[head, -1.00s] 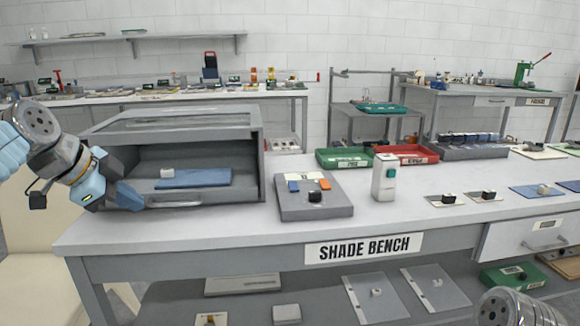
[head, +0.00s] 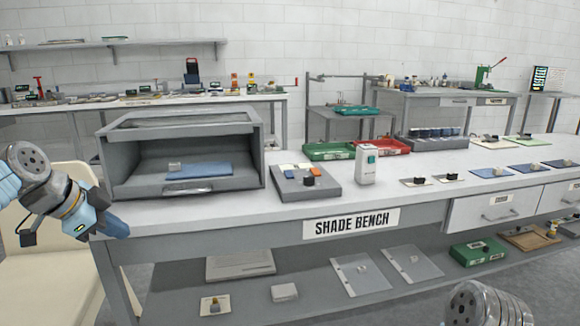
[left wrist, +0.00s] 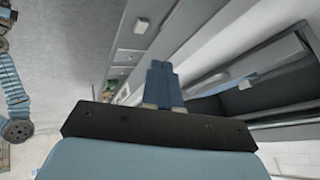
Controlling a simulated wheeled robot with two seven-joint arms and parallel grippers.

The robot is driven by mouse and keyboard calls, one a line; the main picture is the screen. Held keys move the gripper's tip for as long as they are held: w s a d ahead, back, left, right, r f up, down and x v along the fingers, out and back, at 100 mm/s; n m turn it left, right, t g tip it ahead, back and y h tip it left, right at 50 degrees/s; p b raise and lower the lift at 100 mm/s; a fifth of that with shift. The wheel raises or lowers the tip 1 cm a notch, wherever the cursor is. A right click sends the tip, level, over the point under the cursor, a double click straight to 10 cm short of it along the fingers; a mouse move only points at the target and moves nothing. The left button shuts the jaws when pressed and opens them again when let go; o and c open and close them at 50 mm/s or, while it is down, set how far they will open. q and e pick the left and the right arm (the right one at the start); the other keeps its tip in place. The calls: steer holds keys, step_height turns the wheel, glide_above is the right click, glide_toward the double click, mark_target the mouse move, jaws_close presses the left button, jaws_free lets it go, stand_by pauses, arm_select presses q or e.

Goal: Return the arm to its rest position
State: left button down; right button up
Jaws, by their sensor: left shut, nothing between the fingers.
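My left gripper (head: 115,228) is at the left end of the bench, in front of and just below the front left corner of the grey open-fronted box. In the left wrist view its two blue fingers (left wrist: 161,82) are together with nothing between them. The grey box (head: 255,170) stands on the bench with its front open; a blue pad (head: 205,172) and a small pale block (head: 174,166) lie inside. My right gripper is not visible; only a metal part of my right arm shows at the bottom right.
The shade bench (head: 420,196) runs across the view. A grey panel with coloured pieces (head: 322,187), a white device (head: 366,168), green (head: 318,153) and red (head: 392,149) trays stand on it. A cream chair (head: 60,265) is at the left, behind my left arm.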

arm_select(q)
steer(key=w+d+f+n+g, duration=0.1)
steer(key=w+d+f+n, duration=0.1)
steer(key=f, duration=0.7)
steer(key=w+d+f+n+g, duration=0.1)
steer(key=w+d+f+n, duration=0.15)
steer(key=f, duration=0.55)
steer(key=s+d+f+n, duration=0.1)
steer(key=d+f, duration=0.2)
steer(key=f, duration=0.3)
steer(key=s+d+f+n+g, duration=0.1)
steer(key=d+f, duration=0.1)
steer(key=f, duration=0.5)
steer(key=s+d+f+n, duration=0.1)
steer(key=d+f, duration=0.2)
steer(key=f, duration=0.3)
steer(key=s+d+f+n+g, duration=0.1)
steer(key=s+d+f+n, duration=0.2)
steer(key=s+f, duration=0.6)
steer(key=s+d+f+n+g, duration=0.2)
steer(key=s+d+f, duration=0.5)
steer(key=s, duration=0.6)
step_height(320, 180, down, 2)
steer(key=shift+s+d+f+n+h, duration=0.15)
steer(key=shift+d+n+h, duration=0.2)
steer(key=shift+n, duration=0.4)
